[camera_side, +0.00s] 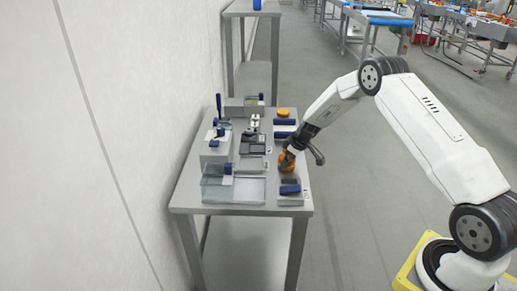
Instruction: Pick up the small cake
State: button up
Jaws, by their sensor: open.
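A small orange-brown round thing (286,162), which looks like a cake, is on the right side of the steel table. A second, flatter orange round (283,112) lies farther back on the same side. I cannot tell from size alone which is the small cake. My gripper (290,157) is open and reaches down from the right at the nearer round. It partly covers that round. Whether the jaws are around it or beside it is too small to tell.
The steel table (236,207) stands along a pale wall. Blue-handled devices (216,143) and a clear-sided box (217,187) fill its left side. Dark blue blocks (289,188) lie before and behind the nearer round.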

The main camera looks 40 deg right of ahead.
dwell(0.5)
jog(key=c, duration=0.5)
jog(key=shift+r, duration=0.15)
jog(key=shift+w+r, duration=0.1)
jog(key=shift+r, duration=0.85)
jog(key=shift+s+a+r, duration=0.6)
jog(key=shift+s+r, duration=1.2)
jog(key=shift+s, duration=0.45)
jog(key=shift+s+a+r, duration=0.65)
jog(key=shift+s+r, duration=1.15)
jog(key=shift+s, duration=0.5)
jog(key=shift+s+a+r, duration=0.6)
jog(key=shift+s+r, duration=1.2)
jog(key=shift+s, duration=0.45)
